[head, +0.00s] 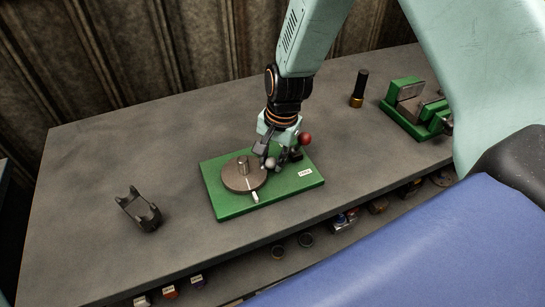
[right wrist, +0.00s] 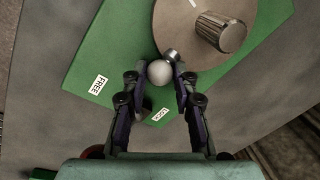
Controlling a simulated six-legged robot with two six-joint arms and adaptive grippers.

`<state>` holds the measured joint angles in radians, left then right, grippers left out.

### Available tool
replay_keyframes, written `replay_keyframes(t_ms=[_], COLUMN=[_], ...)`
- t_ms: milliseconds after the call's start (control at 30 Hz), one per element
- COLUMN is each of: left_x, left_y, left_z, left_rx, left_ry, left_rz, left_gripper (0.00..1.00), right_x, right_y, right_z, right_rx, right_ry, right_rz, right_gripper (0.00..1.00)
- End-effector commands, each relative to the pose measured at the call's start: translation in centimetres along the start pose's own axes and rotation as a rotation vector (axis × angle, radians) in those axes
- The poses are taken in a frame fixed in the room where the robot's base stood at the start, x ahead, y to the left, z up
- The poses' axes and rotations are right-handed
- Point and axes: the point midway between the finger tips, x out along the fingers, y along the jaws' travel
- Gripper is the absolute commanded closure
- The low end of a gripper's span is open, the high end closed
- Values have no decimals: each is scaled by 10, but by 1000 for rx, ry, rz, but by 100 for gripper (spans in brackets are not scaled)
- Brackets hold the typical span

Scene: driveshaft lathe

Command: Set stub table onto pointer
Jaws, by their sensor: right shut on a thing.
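The stub table is a round brown disc (head: 238,180) with an upright knurled metal stub (head: 243,166), on a green base (head: 222,207). The stub (right wrist: 221,31) also shows in the right wrist view. A small white pointer (head: 255,197) sits at the disc's front edge. A pale ball knob (right wrist: 159,72) joins the disc's rim through a short metal collar (right wrist: 171,55). My right gripper (right wrist: 162,82) is shut on this knob, one finger on each side. In the head view the right gripper (head: 268,160) is low over the base. My left gripper is not in view.
A red ball (head: 305,138) stands at the base's back right. The base carries FREE (right wrist: 98,84) and LOCK (right wrist: 158,114) labels. A dark bracket (head: 140,209) lies left, a black cylinder (head: 359,88) and green vise (head: 405,107) right. The left bench is mostly clear.

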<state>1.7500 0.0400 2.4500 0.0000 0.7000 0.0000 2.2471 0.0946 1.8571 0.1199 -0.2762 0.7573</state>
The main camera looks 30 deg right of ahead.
Motion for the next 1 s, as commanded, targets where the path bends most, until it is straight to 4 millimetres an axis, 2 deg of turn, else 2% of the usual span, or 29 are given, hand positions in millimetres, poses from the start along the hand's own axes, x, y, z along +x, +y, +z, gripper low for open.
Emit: replay_keyframes(t_ms=[867,900,1000], left_x=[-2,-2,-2], left_y=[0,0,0], left_z=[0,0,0], left_rx=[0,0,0], left_ry=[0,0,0], left_rz=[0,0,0], left_gripper=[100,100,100], right_x=[4,4,4], right_y=[0,0,-1], right_z=[-1,-1,-1], right_rx=[-110,-110,-110], right_ry=[-27,-28,-27], right_rz=[13,13,12], right_gripper=[100,69,61])
